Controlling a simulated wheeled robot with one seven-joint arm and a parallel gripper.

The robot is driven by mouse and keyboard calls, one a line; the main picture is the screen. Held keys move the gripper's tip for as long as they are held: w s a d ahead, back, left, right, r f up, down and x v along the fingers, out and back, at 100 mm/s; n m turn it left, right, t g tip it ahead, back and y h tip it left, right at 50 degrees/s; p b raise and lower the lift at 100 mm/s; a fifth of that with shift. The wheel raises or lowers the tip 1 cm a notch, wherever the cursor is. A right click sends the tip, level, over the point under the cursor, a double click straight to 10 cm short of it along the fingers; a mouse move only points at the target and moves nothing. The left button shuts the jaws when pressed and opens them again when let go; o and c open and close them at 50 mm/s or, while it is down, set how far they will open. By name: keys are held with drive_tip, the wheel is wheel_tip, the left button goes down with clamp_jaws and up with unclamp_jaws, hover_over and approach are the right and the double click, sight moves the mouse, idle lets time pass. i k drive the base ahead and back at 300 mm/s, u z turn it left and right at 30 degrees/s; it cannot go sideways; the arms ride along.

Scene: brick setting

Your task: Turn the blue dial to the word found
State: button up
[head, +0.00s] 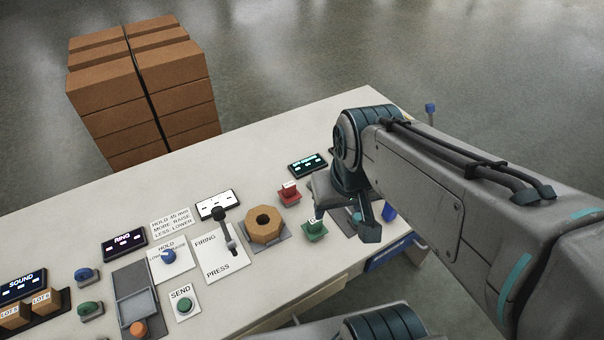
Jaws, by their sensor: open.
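The blue dial (168,256) sits on a white plate at the left of the table. The plate reads HOLD above the dial, with smaller words beside it that are hard to read. A white card (172,222) behind it reads "HOLD 45 mm", "MORE RAISE", "LESS LOWER". The dial's pointer direction is too small to tell. My gripper (362,222) is over the right part of the table, well to the right of the dial. It is open, and one dark finger points down. My arm hides most of it and what lies below it.
Between dial and gripper stand a black lever (223,230), an octagonal brown block (265,225) with a hole, a red button (289,193) and a green button (314,229). A green SEND button (184,305) is in front. Small screens line the back. Stacked brown blocks (145,90) stand behind the table.

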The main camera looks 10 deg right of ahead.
sight(168, 255)
drive_tip(key=u, duration=1.4)
drive_tip(key=k, duration=1.3)
drive_tip(key=u, duration=0.65)
drive_tip(key=i, duration=1.15)
drive_tip(key=z, duration=0.65)
drive_tip(key=i, duration=0.7)
drive_tip(key=z, duration=0.8)
